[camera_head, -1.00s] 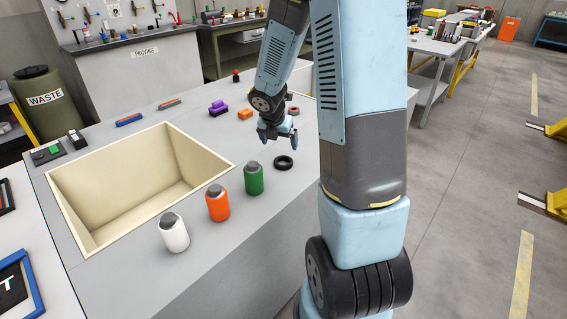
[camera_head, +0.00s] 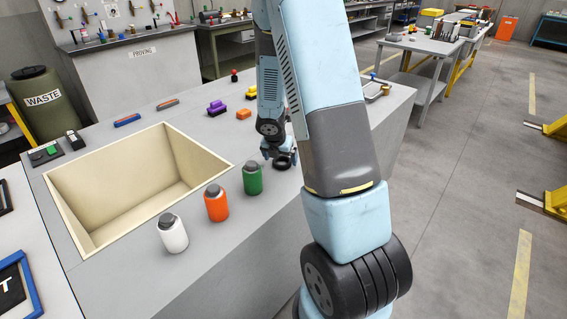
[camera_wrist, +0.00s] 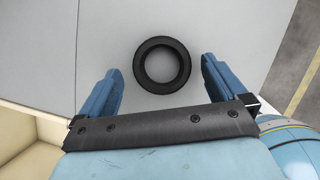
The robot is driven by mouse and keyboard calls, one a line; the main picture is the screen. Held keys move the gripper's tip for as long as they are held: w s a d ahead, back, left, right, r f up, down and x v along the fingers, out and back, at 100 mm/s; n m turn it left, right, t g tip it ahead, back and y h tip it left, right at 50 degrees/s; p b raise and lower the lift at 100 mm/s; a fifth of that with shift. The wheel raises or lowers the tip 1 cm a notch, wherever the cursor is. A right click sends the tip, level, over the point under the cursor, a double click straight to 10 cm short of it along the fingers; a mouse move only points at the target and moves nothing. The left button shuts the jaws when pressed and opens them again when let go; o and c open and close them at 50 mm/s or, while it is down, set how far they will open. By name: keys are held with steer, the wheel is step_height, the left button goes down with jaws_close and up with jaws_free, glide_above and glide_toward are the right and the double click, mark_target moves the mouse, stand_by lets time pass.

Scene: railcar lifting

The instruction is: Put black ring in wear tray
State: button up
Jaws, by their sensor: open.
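The black ring (camera_head: 284,162) lies flat on the grey bench top, to the right of the green bottle. In the wrist view the black ring (camera_wrist: 162,65) sits ahead of and between my two blue fingers. My gripper (camera_head: 280,156) is low over the bench at the ring, pointing down. Its fingers also show in the wrist view (camera_wrist: 161,78), spread apart with the ring between their tips. Whether a finger touches the ring I cannot tell. I cannot make out the wear tray for certain; a blue-framed tray (camera_head: 40,297) shows partly at the lower left edge.
A deep cream bin (camera_head: 84,241) is sunk into the bench at left. White (camera_head: 173,234), orange (camera_head: 216,204) and green (camera_head: 252,179) bottles stand along its right side. Purple (camera_head: 217,108) and orange (camera_head: 243,114) blocks lie farther back. The bench's right edge drops to the floor.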

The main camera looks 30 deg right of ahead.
steer(key=shift+w+d+f, duration=0.15)
steer(key=shift+f, duration=0.45)
steer(key=shift+c, duration=0.3)
steer(key=c, duration=1.2)
